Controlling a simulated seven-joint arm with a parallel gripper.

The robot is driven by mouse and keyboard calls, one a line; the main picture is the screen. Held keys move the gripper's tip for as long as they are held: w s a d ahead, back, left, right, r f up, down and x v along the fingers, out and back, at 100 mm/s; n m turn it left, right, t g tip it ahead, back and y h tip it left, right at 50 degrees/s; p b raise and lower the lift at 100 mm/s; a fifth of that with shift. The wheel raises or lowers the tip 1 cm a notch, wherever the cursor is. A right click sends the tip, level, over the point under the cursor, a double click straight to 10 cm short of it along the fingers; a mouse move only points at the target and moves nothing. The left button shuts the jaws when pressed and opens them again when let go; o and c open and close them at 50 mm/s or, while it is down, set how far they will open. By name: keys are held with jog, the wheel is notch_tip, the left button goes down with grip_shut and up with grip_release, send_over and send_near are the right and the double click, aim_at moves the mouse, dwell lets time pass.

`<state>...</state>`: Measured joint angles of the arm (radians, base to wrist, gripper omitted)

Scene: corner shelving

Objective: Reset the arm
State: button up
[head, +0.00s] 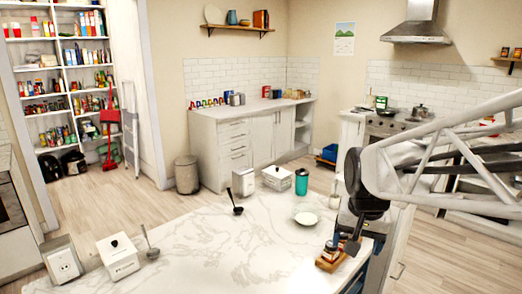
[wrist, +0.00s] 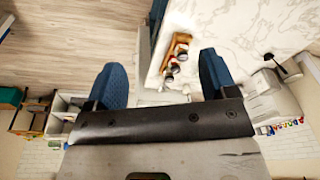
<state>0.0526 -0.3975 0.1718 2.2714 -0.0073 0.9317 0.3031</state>
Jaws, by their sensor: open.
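My gripper (wrist: 162,78) shows in the wrist view as two blue fingers spread wide apart, with nothing between them. It is open and empty, above the edge of the marble counter (wrist: 225,25). In the head view my arm reaches in from the right and its dark wrist hangs down over the counter's right end, where the fingers are hard to make out. A wooden tray with jars (wrist: 178,52) lies on the counter beyond the fingers; it also shows in the head view (head: 329,265), close to the gripper.
The counter's middle is clear. A bin (head: 187,175), back cabinets (head: 240,145) and pantry shelves (head: 65,85) stand farther off.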

jog(key=s+a+f+n, duration=0.2)
jog(key=s+n, duration=0.1)
jog(key=s, duration=1.2)
jog(key=shift+n+t, duration=0.4)
